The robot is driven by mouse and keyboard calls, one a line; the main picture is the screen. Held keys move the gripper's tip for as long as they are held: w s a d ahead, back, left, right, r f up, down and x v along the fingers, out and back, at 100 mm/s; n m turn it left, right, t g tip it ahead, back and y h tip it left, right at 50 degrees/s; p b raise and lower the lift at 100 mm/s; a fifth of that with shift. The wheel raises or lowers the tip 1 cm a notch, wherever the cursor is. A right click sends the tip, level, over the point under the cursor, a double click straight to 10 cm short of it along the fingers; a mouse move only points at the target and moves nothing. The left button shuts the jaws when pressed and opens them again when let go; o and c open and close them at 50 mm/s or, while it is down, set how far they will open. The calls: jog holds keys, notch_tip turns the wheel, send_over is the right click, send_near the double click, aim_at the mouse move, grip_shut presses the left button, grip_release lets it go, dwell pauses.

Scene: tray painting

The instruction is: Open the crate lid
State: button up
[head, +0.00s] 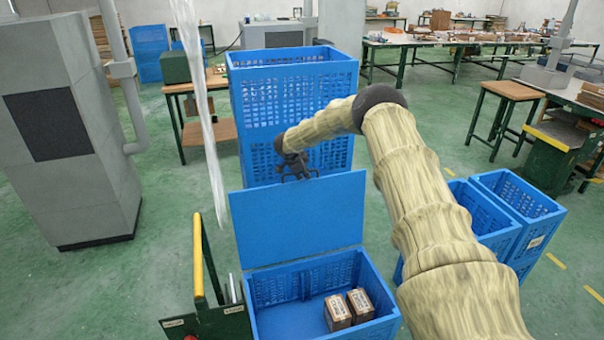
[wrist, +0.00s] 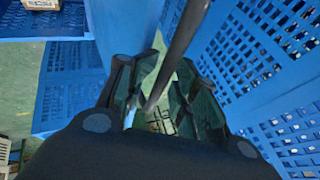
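The blue crate (head: 318,275) stands at the bottom of the head view. Its flat blue lid (head: 300,218) stands steeply upright along the crate's far side, so the crate's top is open. My gripper (head: 297,172) is at the lid's top edge in the head view. The lid's blue face (wrist: 122,30) shows left of that edge. I see no firm grip on the lid, and contact is hard to tell.
Two small brown boxes (head: 349,308) lie inside the crate. A tall blue basket stack (head: 290,95) stands close behind the lid. A green cart with a yellow handle (head: 198,255) is at the crate's left. More blue baskets (head: 515,205) stand to the right. Green floor is clear at left.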

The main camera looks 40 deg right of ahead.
jog(key=shift+a, duration=0.1)
jog(key=shift+a+r, duration=0.2)
jog(key=shift+r, duration=0.2)
jog(key=v, duration=1.1)
jog(key=shift+s+f, duration=0.1)
jog(key=s+a+f+n+t+b, duration=0.1)
jog(key=s+a+f+n, duration=0.5)
jog(key=a+f, duration=0.45)
jog(key=s+a+f+n+t, duration=0.1)
jog(key=s+a+f+n, duration=0.4)
jog(key=s+a+f, duration=0.55)
jog(key=s+a+f+n+y+b, duration=0.1)
jog(key=s+a+f+n, duration=0.3)
jog(key=s, duration=0.3)
jog(key=s+a+f+n+y, duration=0.1)
jog(key=s+a+f, duration=0.2)
jog(key=s+f, duration=0.3)
jog(key=s+a+n+g+y, duration=0.2)
jog(key=s+a+n, duration=0.1)
jog(key=s, duration=1.3)
jog(key=s+a+f+n+g+y, duration=0.1)
jog(key=s+a+n+g, duration=0.2)
jog(key=s, duration=1.3)
jog(key=shift+a+f+y+b, duration=0.3)
jog(key=shift+a+y+b, duration=0.15)
jog(key=shift+a, duration=0.35)
